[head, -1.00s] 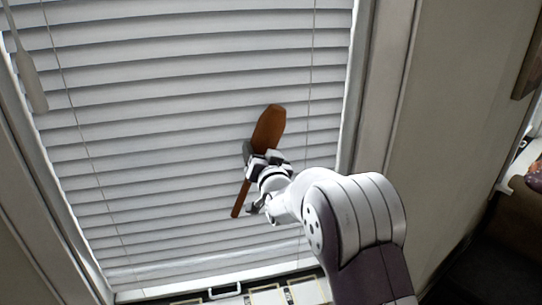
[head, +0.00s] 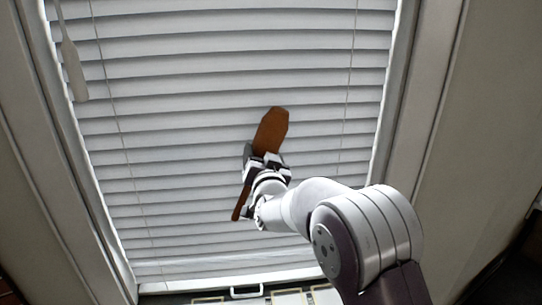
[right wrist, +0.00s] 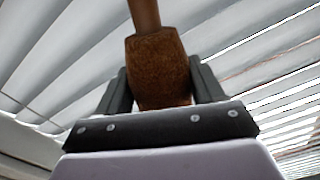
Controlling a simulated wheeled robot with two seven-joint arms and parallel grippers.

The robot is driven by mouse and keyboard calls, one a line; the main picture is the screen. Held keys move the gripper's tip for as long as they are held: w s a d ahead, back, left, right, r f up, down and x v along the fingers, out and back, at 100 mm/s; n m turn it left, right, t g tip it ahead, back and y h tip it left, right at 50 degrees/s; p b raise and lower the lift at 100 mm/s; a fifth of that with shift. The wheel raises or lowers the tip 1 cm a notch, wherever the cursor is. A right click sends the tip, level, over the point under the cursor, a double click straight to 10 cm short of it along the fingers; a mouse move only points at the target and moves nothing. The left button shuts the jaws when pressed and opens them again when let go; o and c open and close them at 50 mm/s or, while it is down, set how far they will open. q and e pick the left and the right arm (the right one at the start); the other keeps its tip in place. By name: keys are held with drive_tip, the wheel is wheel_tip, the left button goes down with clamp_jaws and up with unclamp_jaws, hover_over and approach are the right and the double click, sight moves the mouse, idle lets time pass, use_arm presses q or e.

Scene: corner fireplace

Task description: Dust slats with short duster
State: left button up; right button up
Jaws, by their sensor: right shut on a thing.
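The short duster (head: 270,131) is brown, with a broad flat head pointing up and a thin handle pointing down and slightly left. My right gripper (head: 263,160) is shut on it, around the lower part of its head. In the right wrist view the duster's fuzzy brown body (right wrist: 160,68) sits between my two dark fingers, with its handle running up. The white slats (head: 220,65) of the window blind lie behind the duster. I cannot tell whether the duster touches them. My left gripper is not in view.
A pale paddle-shaped piece (head: 74,70) hangs at the blind's upper left. Thin cords run down the slats. The window frame (head: 398,90) borders the blind, with a sill (head: 200,284) below. A handle (head: 246,291) shows at the bottom edge.

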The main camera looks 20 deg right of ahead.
sight(219, 151)
drive_tip(key=shift+w+a+r, duration=0.1)
drive_tip(key=shift+w+a, duration=0.05)
drive_tip(key=shift+a, duration=0.45)
drive_tip(key=shift+w+a, duration=0.15)
drive_tip(key=shift+a, duration=0.45)
drive_tip(key=shift+w+a+p, duration=0.25)
drive_tip(key=shift+a+p, duration=0.05)
drive_tip(key=shift+a, duration=0.85)
drive_tip(key=shift+w+a+p, duration=0.2)
drive_tip(key=shift+a+p, duration=0.05)
drive_tip(key=shift+a, duration=0.9)
drive_tip(key=shift+w+a+p, duration=0.15)
drive_tip(key=shift+a+p, duration=0.1)
drive_tip(key=shift+a, duration=0.45)
drive_tip(key=shift+w+a+p, duration=0.15)
drive_tip(key=shift+a+p, duration=0.05)
drive_tip(key=shift+a, duration=0.8)
drive_tip(key=shift+s, duration=0.35)
drive_tip(key=shift+b+v, duration=0.35)
drive_tip(key=shift+v, duration=2.25)
